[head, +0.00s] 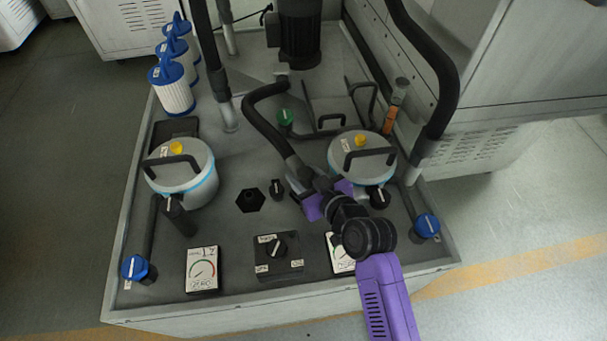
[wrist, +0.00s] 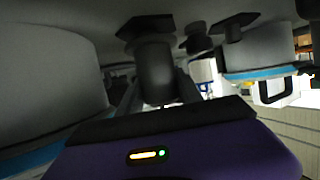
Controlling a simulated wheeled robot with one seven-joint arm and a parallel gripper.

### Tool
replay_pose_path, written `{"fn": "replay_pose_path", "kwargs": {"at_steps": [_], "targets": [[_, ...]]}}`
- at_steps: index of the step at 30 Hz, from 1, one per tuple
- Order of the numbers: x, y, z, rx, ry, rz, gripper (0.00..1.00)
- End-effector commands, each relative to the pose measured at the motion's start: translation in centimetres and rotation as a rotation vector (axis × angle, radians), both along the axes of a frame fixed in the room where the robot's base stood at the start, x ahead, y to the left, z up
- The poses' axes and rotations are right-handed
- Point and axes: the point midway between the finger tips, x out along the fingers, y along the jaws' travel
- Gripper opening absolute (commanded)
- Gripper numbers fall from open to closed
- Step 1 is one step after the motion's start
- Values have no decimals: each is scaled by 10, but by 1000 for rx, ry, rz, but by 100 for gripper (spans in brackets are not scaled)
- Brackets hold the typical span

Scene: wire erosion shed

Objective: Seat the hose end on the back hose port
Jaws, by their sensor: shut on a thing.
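A black hose (head: 262,118) arcs over the deck from the back and comes down to my gripper (head: 308,188), left of the right-hand canister. My gripper is shut on the hose end, which its jaws mostly hide in the head view. In the wrist view a dark cylinder (wrist: 155,75), apparently the hose end, stands between the fingers. A black six-sided flange (wrist: 147,25) shows just past its end; I cannot tell whether they touch. A black hexagonal fitting (head: 250,201) lies on the deck left of my gripper. I cannot tell which fitting is the back port.
White canisters with black handles stand left (head: 182,172) and right (head: 361,160) of my gripper. A small black knob (head: 277,188), a green-capped valve (head: 286,118) and gauges (head: 203,270) are on the deck. A thick hose (head: 435,60) rises at the right.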

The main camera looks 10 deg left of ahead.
Motion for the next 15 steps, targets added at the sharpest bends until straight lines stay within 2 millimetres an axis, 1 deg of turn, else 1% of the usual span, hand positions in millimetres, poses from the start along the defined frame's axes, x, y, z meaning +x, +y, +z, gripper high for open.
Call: {"fn": "replay_pose_path", "kwargs": {"at_steps": [1, 15], "targets": [[1, 0, 2, 3, -7, -1, 0], [1, 0, -6, 3, -6, -1, 0]]}}
